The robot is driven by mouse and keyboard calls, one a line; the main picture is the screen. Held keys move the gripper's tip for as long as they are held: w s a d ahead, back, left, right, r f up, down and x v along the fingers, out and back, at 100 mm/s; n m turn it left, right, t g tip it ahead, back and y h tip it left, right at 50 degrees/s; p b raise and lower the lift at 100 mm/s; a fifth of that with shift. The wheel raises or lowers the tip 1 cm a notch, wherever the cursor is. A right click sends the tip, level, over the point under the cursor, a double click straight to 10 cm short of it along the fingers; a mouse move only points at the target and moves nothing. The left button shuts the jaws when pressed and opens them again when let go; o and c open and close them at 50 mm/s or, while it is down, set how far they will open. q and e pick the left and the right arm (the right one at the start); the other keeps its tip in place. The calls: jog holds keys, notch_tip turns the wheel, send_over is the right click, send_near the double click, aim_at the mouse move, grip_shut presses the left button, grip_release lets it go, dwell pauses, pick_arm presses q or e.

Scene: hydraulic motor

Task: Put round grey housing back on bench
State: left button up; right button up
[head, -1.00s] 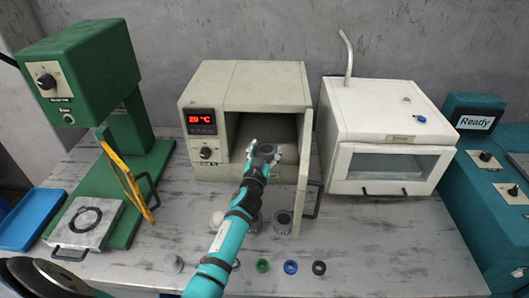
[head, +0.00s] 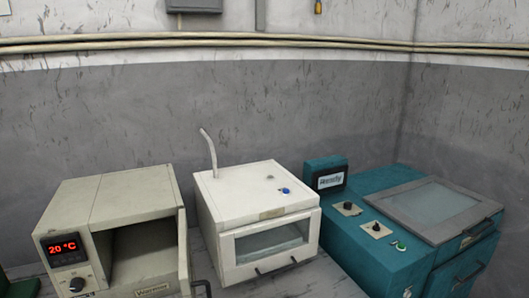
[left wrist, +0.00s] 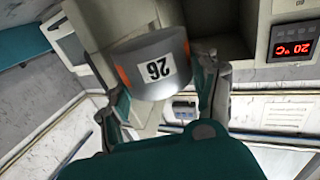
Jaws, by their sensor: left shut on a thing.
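The round grey housing (left wrist: 150,55) is in the left wrist view, a grey cylinder with orange marks and a white label with black digits. My left gripper (left wrist: 163,82) is shut on it, with one finger on each side. The housing is near the open front of the beige warmer, whose red 20 °C display (left wrist: 292,48) also shows there. Neither my grippers nor the housing show in the head view. The bench (head: 310,283) shows there only as a strip along the bottom.
The beige warmer (head: 118,205) stands open at the lower left of the head view. A white cabinet (head: 245,190) with a window and bent pipe is beside it. A teal machine (head: 365,250) with a "Ready" sign fills the right corner.

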pick_arm(q)
jog(key=shift+m+h, duration=0.4)
jog(key=shift+h, duration=0.2)
jog(key=s+d+r, duration=0.1)
jog(key=s+r, duration=0.1)
jog(key=s, duration=0.1)
jog(key=s+d+r, duration=0.1)
jog(key=s+r, duration=0.1)
jog(key=s, duration=0.2)
jog(key=s+d+r, duration=0.1)
jog(key=s+r, duration=0.1)
jog(key=s, duration=0.1)
jog(key=shift+s+d, duration=0.4)
jog(key=shift+f, duration=0.15)
